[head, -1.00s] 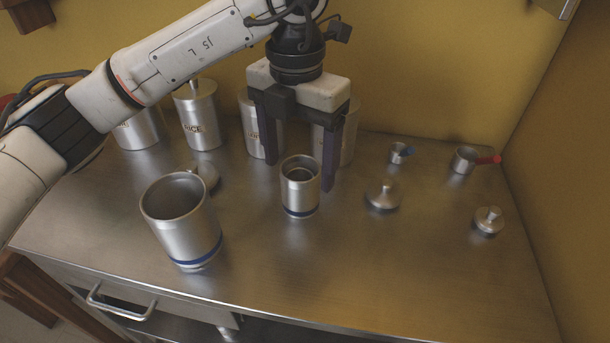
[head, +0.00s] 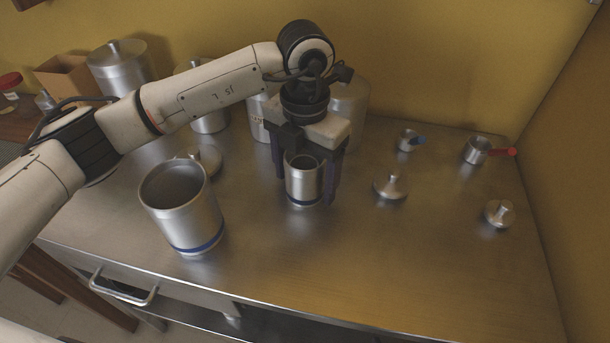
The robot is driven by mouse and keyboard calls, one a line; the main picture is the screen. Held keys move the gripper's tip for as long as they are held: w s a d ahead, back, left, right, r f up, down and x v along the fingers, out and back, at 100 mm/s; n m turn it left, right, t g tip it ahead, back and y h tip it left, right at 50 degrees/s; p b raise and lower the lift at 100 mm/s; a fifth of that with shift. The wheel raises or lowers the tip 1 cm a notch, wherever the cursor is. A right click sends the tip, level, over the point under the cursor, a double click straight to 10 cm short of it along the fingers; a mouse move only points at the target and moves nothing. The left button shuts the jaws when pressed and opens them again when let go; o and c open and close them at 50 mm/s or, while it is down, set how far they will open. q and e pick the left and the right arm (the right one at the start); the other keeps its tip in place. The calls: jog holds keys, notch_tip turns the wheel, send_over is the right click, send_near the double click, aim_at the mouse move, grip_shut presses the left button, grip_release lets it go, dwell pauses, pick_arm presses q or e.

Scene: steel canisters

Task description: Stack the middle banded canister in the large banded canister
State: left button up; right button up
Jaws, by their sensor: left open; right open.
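The large banded canister (head: 183,218) stands upright and open-topped at the left front of the steel counter, with a blue band near its base. The middle banded canister (head: 304,184) is smaller, also open-topped with a blue band low down, and stands upright on the counter to its right. Its interior is dark, and I cannot tell clearly what is inside. My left gripper (head: 308,192) points down over the middle canister, open, with one finger on each side of it. I cannot tell whether the fingers touch the wall. My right gripper is not in view.
Lidded canisters, one of them a large one (head: 122,70), stand along the back wall, partly behind my arm. The front right counter is clear.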

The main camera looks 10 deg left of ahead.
pick_arm(q)
jog(key=c, duration=1.3)
